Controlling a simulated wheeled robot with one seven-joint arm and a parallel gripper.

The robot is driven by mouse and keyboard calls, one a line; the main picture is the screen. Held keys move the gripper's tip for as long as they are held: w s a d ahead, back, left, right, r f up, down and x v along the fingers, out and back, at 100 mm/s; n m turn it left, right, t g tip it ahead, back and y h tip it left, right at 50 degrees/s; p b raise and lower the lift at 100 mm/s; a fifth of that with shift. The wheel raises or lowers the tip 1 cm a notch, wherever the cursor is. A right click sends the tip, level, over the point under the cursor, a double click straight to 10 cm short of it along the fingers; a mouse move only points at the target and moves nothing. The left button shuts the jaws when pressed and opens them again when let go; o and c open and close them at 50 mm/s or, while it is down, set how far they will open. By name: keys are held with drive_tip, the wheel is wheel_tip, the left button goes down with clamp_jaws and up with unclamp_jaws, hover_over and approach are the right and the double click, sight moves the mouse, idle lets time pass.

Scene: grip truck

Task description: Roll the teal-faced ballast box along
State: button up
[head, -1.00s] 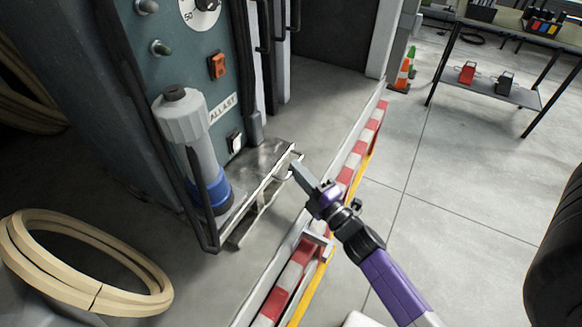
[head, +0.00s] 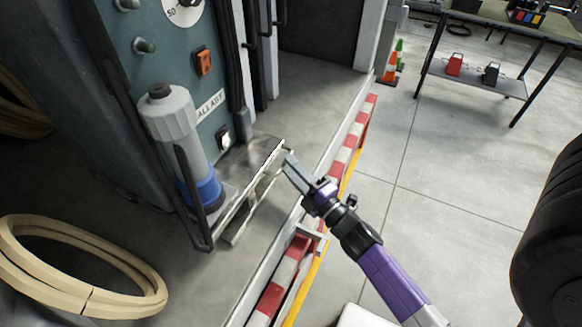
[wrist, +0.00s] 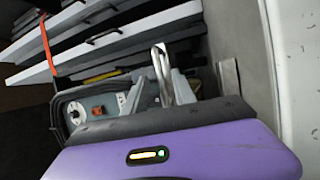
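The teal-faced ballast box (head: 185,75) stands upright at the left in the head view, with a dial, knobs, an orange switch and a partly hidden label ending "ALLAST". A pale metal bar handle (head: 262,178) sticks out low on its front. My gripper (head: 288,160) is at the handle's right end. In the wrist view the box's grey-teal face (wrist: 95,110) lies beyond the purple wrist. The bright bar (wrist: 161,70) shows between my two fingers (wrist: 160,95), which look apart. Contact with the bar cannot be made out.
A grey cylinder with a blue band (head: 175,130) stands against the box front. A coiled hose (head: 80,270) lies at lower left. A red-and-white striped edge (head: 345,155) runs beside my arm. Cones (head: 393,62), a table (head: 475,85) and a black tyre (head: 550,240) stand right.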

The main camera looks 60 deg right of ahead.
drive_tip(key=b+v, duration=0.2)
drive_tip(key=v, duration=0.5)
drive_tip(key=shift+s, duration=0.1)
idle(0.5)
